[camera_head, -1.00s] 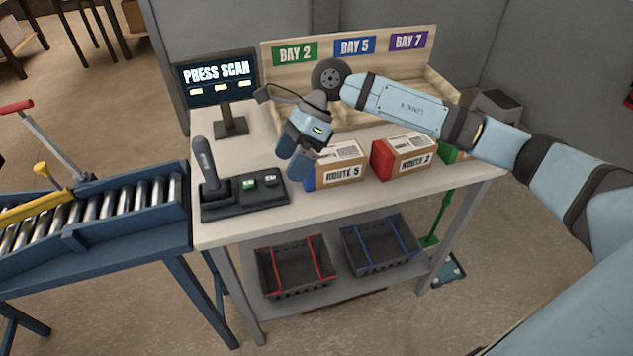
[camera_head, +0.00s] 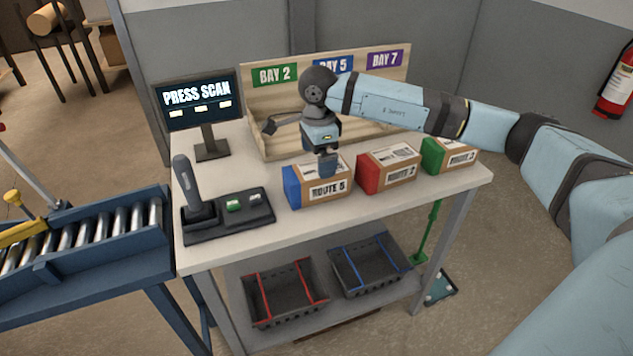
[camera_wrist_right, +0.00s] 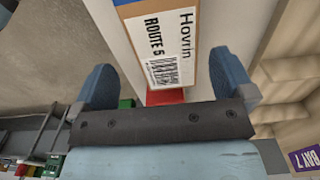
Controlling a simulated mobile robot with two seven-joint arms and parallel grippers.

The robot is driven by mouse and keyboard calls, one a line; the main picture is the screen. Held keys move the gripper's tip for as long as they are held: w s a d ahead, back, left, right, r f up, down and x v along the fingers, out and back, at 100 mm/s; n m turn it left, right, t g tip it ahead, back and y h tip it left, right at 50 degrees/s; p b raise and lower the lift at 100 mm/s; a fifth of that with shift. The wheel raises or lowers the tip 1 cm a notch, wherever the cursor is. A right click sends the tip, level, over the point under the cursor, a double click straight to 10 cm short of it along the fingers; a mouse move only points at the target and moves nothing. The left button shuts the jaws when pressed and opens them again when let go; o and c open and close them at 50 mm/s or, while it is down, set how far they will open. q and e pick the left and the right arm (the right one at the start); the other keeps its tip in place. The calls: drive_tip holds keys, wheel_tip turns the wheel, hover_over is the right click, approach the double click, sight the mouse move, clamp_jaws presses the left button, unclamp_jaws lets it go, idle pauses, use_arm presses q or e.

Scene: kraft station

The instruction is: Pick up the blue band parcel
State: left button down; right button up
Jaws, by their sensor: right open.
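The blue band parcel (camera_head: 319,183) is a brown box with a blue end on its left and a "ROUTE 5" label on its front. It stands on the table as the leftmost of the three parcels. My right gripper (camera_head: 328,165) points down at the parcel's top from above and hides part of it. In the right wrist view the parcel (camera_wrist_right: 188,75) shows its label between the two open blue fingers of the gripper (camera_wrist_right: 165,80). I cannot tell whether the fingers touch it. My left gripper is not in view.
A red band parcel (camera_head: 388,170) and a green band parcel (camera_head: 450,154) stand to the right. A scanner stand with buttons (camera_head: 228,214) is at left, before a "PRESS SCAN" screen (camera_head: 199,99). The bay rack (camera_head: 275,112) is behind. Two baskets (camera_head: 284,291) sit on the lower shelf.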

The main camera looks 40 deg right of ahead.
sight(317, 182)
drive_tip(key=f, duration=0.5)
drive_tip(key=shift+w+f, duration=0.2)
drive_tip(key=shift+w, duration=0.1)
drive_tip(key=shift+r, duration=0.1)
drive_tip(key=c, duration=1.1)
